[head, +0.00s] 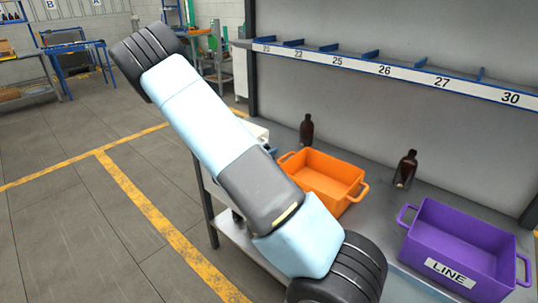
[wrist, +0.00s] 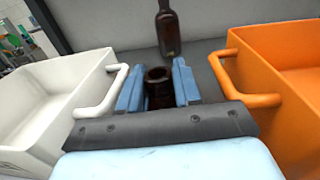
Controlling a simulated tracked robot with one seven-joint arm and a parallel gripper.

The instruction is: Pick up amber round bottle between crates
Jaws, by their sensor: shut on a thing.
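In the wrist view my gripper (wrist: 158,82) has its two blue fingers closed on either side of a dark amber round bottle (wrist: 158,76). I look down on its open mouth; its lower body is hidden by the gripper. The bottle is between a white crate (wrist: 50,100) on the left and an orange crate (wrist: 285,60) on the right. I cannot tell whether it touches the table. In the head view my arm hides the held bottle; the orange crate (head: 318,181) shows beside the arm.
Another amber bottle (wrist: 168,32) stands behind the held one. In the head view, one bottle (head: 307,131) stands behind the orange crate and another (head: 406,170) stands near a purple crate (head: 462,235). A numbered shelf rail (head: 400,71) runs above the table.

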